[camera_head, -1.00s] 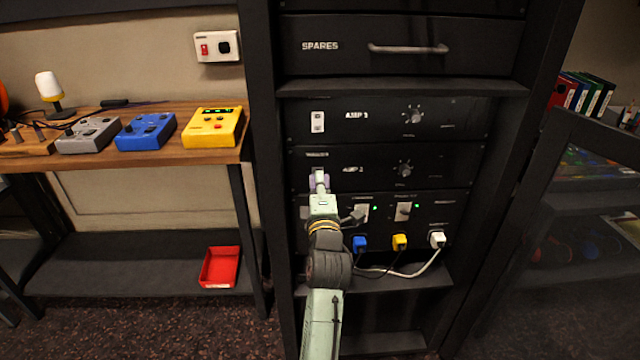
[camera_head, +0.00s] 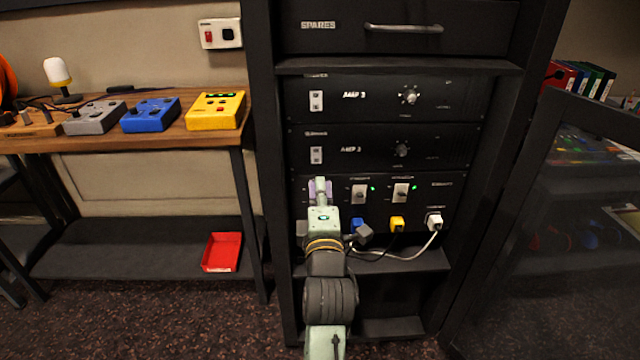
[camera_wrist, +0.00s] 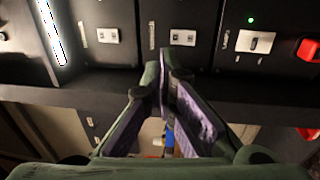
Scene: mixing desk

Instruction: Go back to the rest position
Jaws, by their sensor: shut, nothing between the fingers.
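My gripper (camera_head: 320,188) is in front of the lower panel of the black rack in the head view, below the second amplifier's rocker switch. In the wrist view my gripper (camera_wrist: 168,85) has its fingertips together with nothing between them. The fingertips look apart from the rack (camera_head: 468,150). The upper amplifier's switch (camera_head: 316,101) and the lower amplifier's switch (camera_head: 316,155) both show in the head view. My arm hides part of the lower panel's left side.
Blue, yellow and white plugs (camera_head: 434,221) with cables sit right of my wrist. An open dark door (camera_head: 560,220) stands at the right. A wooden desk (camera_head: 190,140) with several coloured boxes and a red tray (camera_head: 222,252) below are at the left.

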